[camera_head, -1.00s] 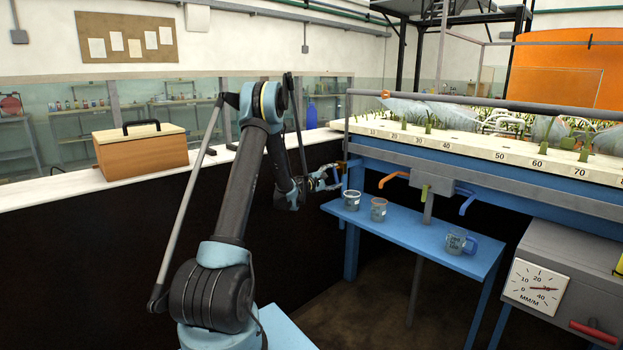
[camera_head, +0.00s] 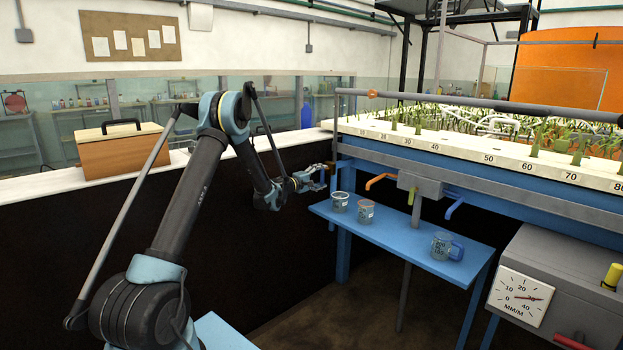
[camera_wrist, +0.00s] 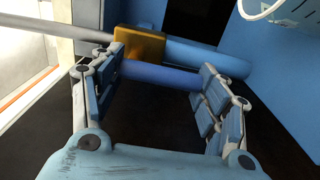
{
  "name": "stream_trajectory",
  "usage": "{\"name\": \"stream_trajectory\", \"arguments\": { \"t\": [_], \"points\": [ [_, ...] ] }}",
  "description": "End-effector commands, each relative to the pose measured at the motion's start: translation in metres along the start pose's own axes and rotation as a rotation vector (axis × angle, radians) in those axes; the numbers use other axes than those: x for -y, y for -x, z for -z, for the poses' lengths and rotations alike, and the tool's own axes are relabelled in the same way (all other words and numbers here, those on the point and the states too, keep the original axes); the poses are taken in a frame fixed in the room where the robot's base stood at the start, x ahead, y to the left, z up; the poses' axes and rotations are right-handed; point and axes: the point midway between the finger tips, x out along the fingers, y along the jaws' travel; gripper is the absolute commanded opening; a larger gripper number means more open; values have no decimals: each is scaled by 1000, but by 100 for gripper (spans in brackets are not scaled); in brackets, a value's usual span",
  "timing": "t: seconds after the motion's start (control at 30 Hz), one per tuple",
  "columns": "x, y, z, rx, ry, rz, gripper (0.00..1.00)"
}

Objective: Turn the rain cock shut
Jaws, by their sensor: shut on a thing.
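A cock with a yellow-brass body (camera_wrist: 140,45) and a blue handle (camera_wrist: 160,76) shows in the wrist view, on a grey pipe (camera_wrist: 55,28). My gripper (camera_wrist: 160,95) has its two fingers on either side of the blue handle, which spans between them; the left finger lies against the brass body. In the head view my gripper (camera_head: 318,178) is at the left end of the flume's blue frame (camera_head: 400,182), and the blue handle (camera_head: 333,184) shows small beside it, partly hidden. No label on the cock is readable.
An orange lever (camera_head: 381,181) and another blue lever (camera_head: 455,208) hang under the flume. A blue shelf (camera_head: 400,245) below carries two beakers (camera_head: 340,201) (camera_head: 365,212) and a jug (camera_head: 446,246). The grey box with a dial (camera_head: 520,297) stands right. A dark wall is behind my arm.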

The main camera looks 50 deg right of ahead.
Motion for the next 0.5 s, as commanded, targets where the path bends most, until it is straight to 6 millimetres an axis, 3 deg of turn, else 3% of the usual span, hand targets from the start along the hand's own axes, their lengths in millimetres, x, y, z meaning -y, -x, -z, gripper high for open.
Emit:
{"name": "stream_trajectory", "arguments": {
  "t": [0.4,0.43,0.5],
  "points": [
    [1,-4,-9,14,-11,2,25],
    [1,-4,-9,14,-11,2,70],
    [1,-4,-9,14,-11,2,86]
  ]
}}
